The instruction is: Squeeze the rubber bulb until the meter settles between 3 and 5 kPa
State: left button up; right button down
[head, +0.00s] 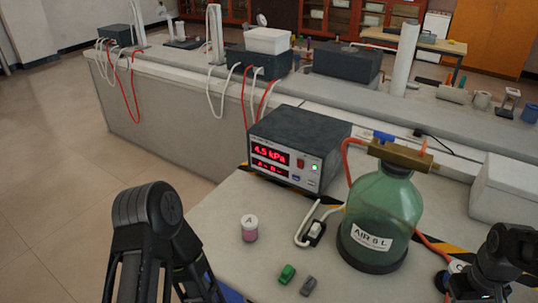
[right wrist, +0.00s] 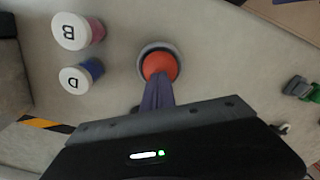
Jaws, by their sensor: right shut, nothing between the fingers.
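The meter (head: 285,150) is a dark box whose red display reads 4.5 kPa; a smaller second line below is hard to read. The orange-red rubber bulb (right wrist: 160,62) sits in a round grey holder in the right wrist view. My right gripper (right wrist: 159,82) is shut, with its dark fingertips over the bulb's near side and nothing between them. They appear to touch the bulb, but how far they press in is hidden. My right arm shows at the head view's lower right. My left arm shows at lower left, its gripper outside the picture.
Lidded jars B (right wrist: 78,31) and D (right wrist: 80,77) stand near the bulb.

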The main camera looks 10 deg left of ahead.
notch_tip(320, 180, up, 7)
jog(key=p, duration=0.5)
dwell(0.3)
